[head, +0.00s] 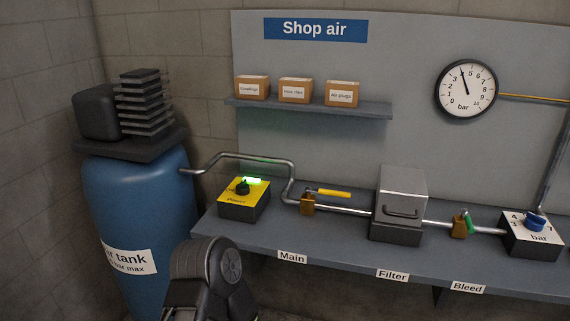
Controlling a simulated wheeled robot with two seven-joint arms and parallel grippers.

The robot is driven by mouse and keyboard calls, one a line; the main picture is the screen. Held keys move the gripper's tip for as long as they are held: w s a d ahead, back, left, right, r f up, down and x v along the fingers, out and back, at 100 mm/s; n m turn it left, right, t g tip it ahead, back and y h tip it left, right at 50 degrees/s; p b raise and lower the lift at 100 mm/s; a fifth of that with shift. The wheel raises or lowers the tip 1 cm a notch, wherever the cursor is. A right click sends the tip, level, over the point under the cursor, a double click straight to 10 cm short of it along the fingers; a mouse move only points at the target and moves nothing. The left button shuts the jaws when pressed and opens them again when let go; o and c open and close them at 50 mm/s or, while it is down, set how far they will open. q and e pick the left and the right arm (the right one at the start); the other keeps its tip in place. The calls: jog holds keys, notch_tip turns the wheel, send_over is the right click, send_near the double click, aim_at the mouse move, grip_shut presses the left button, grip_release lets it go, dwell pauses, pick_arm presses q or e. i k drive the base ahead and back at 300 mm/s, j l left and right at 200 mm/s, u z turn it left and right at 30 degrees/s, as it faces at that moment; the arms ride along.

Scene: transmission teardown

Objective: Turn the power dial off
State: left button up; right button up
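The power dial (243,188) is a black knob on top of a yellow-topped box (232,206) labelled power, at the left end of the grey bench. The knob's exact pointing direction is too small to tell. A dark link of my own arm shows at the bottom, left of centre, below and in front of the box and apart from it. Neither of my grippers shows its fingers in this view.
A blue air tank (140,200) with a compressor (100,112) stands left of the bench (340,250). A pipe runs right past a yellow-handled valve (333,193), a filter box (400,195), a green-handled valve (466,222) and a blue knob (535,220). A gauge (466,90) reads about 4.

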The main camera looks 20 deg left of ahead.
aim_at(243, 188)
jog(key=i+j+z, duration=0.15)
jog(key=j+z, duration=0.15)
jog(key=j, duration=0.2)
jog(key=i+j+z, duration=0.25)
jog(key=j, duration=0.25)
jog(key=j+z, duration=0.3)
jog(key=j, duration=0.2)
jog(key=k+j, duration=0.15)
jog(key=j, duration=0.2)
jog(key=k+j+z, duration=0.15)
jog(key=j, duration=0.2)
